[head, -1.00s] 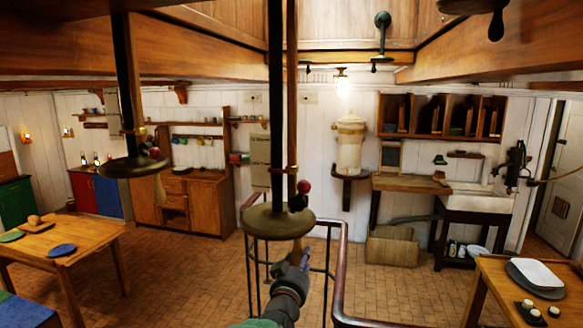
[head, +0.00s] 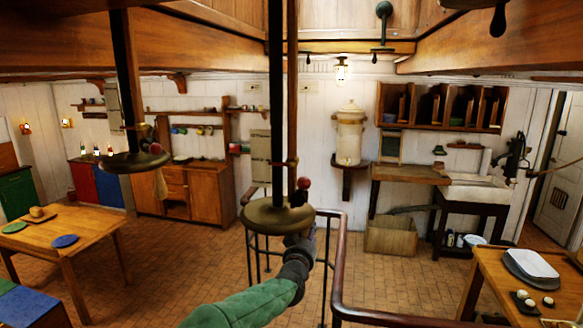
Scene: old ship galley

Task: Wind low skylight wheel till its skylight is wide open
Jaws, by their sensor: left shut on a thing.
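A dull brass wheel (head: 262,217) hangs level at the foot of a dark vertical rod (head: 276,110) in the middle of the head view. A red knob (head: 304,183) sits just above its right side. My left gripper (head: 300,238) is below the right part of the rim, shut on the wheel's crank handle, which it mostly hides. The green-sleeved forearm comes up from the lower left. Wooden skylight framing (head: 345,18) shows overhead; how far the skylight stands open cannot be told. My right gripper is not in view.
A second similar wheel (head: 133,163) hangs from its own rod at left. Part of another crank (head: 498,18) shows at top right. A curved handrail (head: 338,275) stands close behind my left gripper. Tables (head: 85,225) flank at left and right, with tiled floor between.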

